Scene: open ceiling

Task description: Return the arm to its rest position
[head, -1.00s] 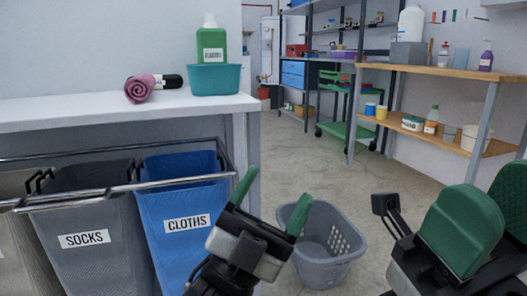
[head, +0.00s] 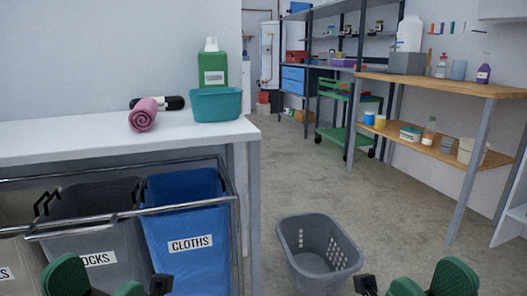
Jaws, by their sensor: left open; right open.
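My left gripper (head: 98,282) is at the bottom left of the head view, low in front of the laundry bins. Its green fingers stand apart with nothing seen between them. My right gripper (head: 428,284) is at the bottom right, over open floor. Its green fingers are also apart and it looks empty. Both are cut off by the lower picture edge, so most of both arms is hidden.
A white table (head: 200,133) holds a rolled pink towel (head: 143,115), a dark cylinder (head: 172,102), a teal tub (head: 216,106) and a green bottle (head: 212,72). Below are a blue bin (head: 188,215) and grey bins (head: 95,220). A grey basket (head: 318,262) stands on the floor. Wooden shelves (head: 440,85) are right.

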